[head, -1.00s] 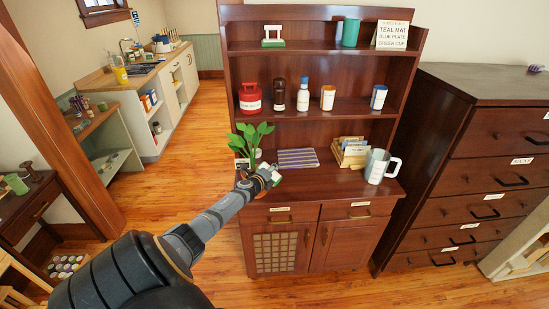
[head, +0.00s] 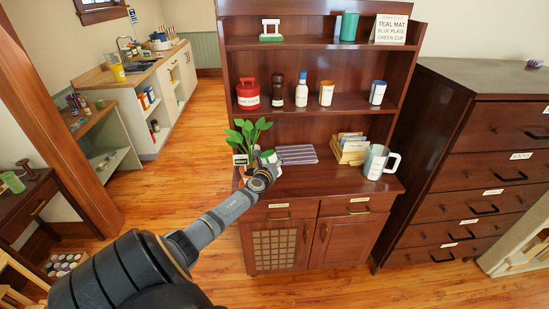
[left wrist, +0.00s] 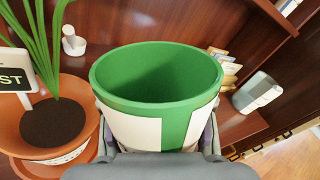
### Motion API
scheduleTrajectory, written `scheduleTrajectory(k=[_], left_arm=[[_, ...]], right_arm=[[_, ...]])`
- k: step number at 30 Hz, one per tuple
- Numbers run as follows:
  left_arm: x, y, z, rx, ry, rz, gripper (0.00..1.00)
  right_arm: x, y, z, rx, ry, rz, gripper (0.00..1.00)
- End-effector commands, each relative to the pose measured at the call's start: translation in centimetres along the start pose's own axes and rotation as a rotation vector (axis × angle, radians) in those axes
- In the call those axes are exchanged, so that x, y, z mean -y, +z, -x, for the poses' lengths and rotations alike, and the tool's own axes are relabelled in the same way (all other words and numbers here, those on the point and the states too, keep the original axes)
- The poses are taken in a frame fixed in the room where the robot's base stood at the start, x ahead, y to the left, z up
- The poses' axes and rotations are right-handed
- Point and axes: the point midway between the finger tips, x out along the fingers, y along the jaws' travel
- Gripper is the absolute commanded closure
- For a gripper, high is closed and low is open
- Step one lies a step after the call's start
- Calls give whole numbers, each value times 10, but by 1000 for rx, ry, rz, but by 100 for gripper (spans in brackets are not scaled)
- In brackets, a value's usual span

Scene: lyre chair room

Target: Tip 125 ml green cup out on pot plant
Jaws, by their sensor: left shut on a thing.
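The green cup (left wrist: 172,75) has a green inside and a white-and-green outer wall. My left gripper (head: 267,166) is shut on it, with a finger on each side. The cup looks near upright; what it holds I cannot tell. In the head view the cup (head: 269,156) shows small, just beside the plant. The pot plant (head: 247,136) has green leaves and stands on the cabinet counter. My right gripper is not in view.
A striped mat (head: 297,154), a box of cards (head: 350,149) and a large grey mug (head: 378,162) stand on the counter to the right. A small sign (left wrist: 15,75) stands at the pot. Shelves with jars and bottles rise behind.

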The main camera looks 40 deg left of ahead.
Motion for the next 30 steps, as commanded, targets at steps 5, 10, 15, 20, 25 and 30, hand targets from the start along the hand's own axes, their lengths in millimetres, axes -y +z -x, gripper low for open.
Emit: scheduleTrajectory(k=[5, 10, 15, 20, 25, 30], left_arm=[[6, -15, 3, 57, -4, -185, 100], [17, -12, 6, 109, -6, -360, 100], [17, -10, 6, 109, -5, -360, 100], [31, -3, 10, 107, -6, -356, 100], [54, 4, 17, 108, -6, -355, 100], [73, 7, 23, 107, -6, -354, 100]], right_arm=[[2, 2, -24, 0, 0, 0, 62], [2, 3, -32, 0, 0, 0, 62], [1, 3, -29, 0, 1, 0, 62], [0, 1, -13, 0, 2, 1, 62], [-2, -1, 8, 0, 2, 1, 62], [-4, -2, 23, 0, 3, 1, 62]])
